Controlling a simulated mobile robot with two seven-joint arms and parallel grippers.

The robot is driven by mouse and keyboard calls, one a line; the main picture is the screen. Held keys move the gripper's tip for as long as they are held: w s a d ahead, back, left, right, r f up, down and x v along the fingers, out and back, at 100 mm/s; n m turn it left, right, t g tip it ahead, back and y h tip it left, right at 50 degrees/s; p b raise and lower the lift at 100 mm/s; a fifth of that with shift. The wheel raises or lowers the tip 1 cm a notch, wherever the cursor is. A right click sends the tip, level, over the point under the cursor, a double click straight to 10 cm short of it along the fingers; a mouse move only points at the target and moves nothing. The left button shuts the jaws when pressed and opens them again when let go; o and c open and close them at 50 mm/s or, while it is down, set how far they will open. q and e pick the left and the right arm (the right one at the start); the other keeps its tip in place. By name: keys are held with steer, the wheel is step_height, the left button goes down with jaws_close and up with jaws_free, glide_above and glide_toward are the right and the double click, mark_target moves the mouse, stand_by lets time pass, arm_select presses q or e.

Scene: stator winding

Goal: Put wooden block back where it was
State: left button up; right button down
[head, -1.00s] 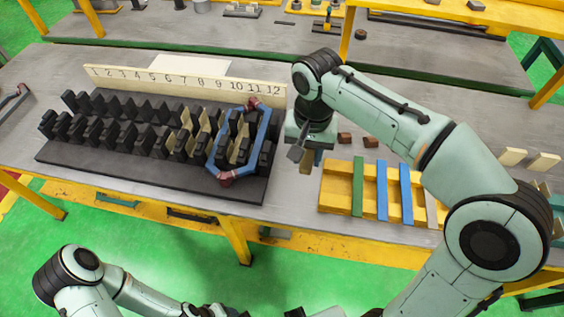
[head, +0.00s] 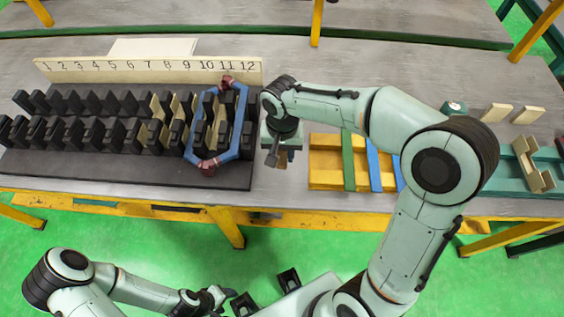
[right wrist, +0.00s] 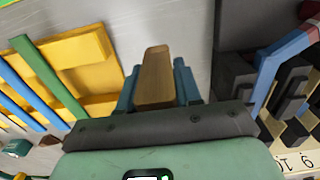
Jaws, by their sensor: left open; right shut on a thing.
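The wooden block (right wrist: 157,72) is held between the two teal fingers of my right gripper (right wrist: 157,90) in the right wrist view. In the head view my right gripper (head: 281,158) points down over the gap between the black slotted stator fixture (head: 100,172) and the yellow rack (head: 325,181). The block is mostly hidden there. A blue coil (head: 240,128) with dark red ends sits around the fixture's slots near numbers 10 to 12. My left gripper (head: 228,294) is low at the bottom of the head view, away from the table, open and small in the picture.
The yellow rack carries green and blue strips. A numbered board (head: 150,70) stands behind the fixture. A teal tray (head: 515,165) with a pale holder is at the right. My right arm covers part of the table behind the rack.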

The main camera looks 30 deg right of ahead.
mark_target(282, 161)
steer(key=shift+f, duration=2.45)
steer(key=shift+f+b, duration=0.1)
steer(key=shift+b, duration=0.2)
steer(key=c, duration=1.2)
jaws_free()
steer(key=shift+f, duration=0.1)
steer(key=o, duration=0.4)
steer(key=shift+r, duration=0.6)
step_height(282, 161, up, 11)
steer(key=shift+r+p, duration=0.15)
steer(key=shift+p, duration=0.65)
